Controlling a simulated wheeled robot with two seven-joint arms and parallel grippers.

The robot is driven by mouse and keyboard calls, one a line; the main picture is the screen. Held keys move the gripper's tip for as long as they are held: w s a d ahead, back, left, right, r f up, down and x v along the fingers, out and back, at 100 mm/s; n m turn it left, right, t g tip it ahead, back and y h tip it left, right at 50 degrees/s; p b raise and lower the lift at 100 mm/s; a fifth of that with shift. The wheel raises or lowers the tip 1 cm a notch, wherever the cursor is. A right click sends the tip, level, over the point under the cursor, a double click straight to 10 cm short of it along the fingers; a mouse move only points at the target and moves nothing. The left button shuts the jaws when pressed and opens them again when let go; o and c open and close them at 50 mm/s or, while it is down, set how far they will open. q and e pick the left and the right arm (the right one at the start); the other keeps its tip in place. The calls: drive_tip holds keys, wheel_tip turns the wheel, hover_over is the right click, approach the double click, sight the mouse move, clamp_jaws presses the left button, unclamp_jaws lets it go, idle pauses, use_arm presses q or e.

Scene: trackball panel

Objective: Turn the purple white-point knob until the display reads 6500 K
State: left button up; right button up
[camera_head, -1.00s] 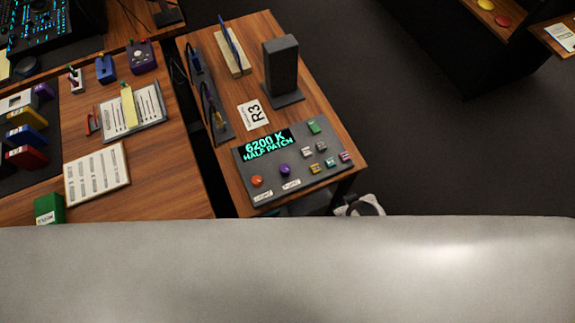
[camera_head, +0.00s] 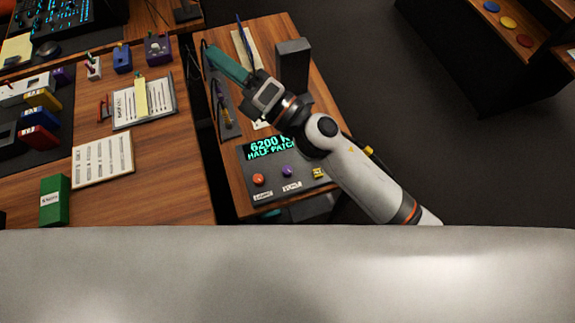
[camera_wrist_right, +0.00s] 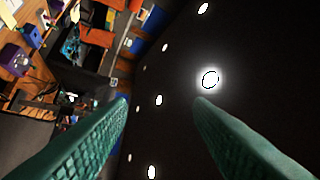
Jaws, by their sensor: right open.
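The grey control panel (camera_head: 269,189) lies on the small wooden table. Its display (camera_head: 268,149) reads 6200 K, HALF PATCH, with the right end hidden behind my right arm. The purple knob (camera_head: 287,171) sits below the display, between an orange-red knob (camera_head: 258,179) and a yellowish button (camera_head: 318,173). My right gripper (camera_head: 222,60), with green fingers, is over the far part of the table, beyond the panel and apart from the knob. Its fingers (camera_wrist_right: 160,125) are spread and empty in the right wrist view. My left gripper is not in view.
A dark upright block (camera_head: 293,70) stands at the table's far right, close to my right arm. A dark rack (camera_head: 228,120) with cables runs along the left edge. A larger desk (camera_head: 170,185) with clipboards and a green box (camera_head: 54,200) is to the left.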

drive_tip(key=s+a+f+n+g, duration=0.3)
drive_tip(key=s+a+n+g, duration=0.5)
drive_tip(key=n+g, duration=0.7)
drive_tip(key=n+t+h, duration=0.3)
drive_tip(key=n+h, duration=1.4)
drive_tip(key=h, duration=0.2)
hover_over(288, 169)
wheel_tip(288, 169, down, 18)
wheel_tip(288, 169, down, 12)
drive_tip(key=p, duration=0.3)
drive_tip(key=shift+c, duration=0.5)
drive_tip(key=c, duration=0.9)
